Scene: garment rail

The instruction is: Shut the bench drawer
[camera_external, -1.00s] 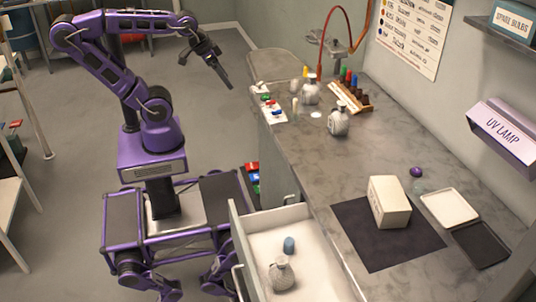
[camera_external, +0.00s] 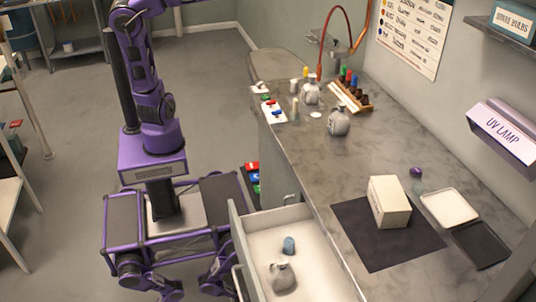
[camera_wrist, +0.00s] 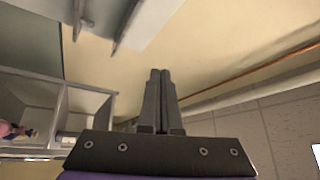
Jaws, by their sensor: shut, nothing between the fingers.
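The bench drawer (camera_external: 262,232) stands pulled out from the bench (camera_external: 365,160) in the external view, at the lower middle. Inside it lie a small blue cylinder (camera_external: 289,246) and a grey flask-like bottle (camera_external: 282,276). Part of a light handle shows on the drawer's front, at its left. My gripper (camera_wrist: 160,75) shows in the wrist view with its two fingers together and nothing between them. It points at a wall and ceiling area, with no drawer in that view. In the external view my arm rises out of the top of the picture, so the gripper is hidden there.
The bench top holds a white box (camera_external: 389,202) on a dark mat (camera_external: 360,240), bottles, a wooden rack (camera_external: 350,98) and trays. My base stands left of the drawer, close to its front. Open floor lies behind and left of my base.

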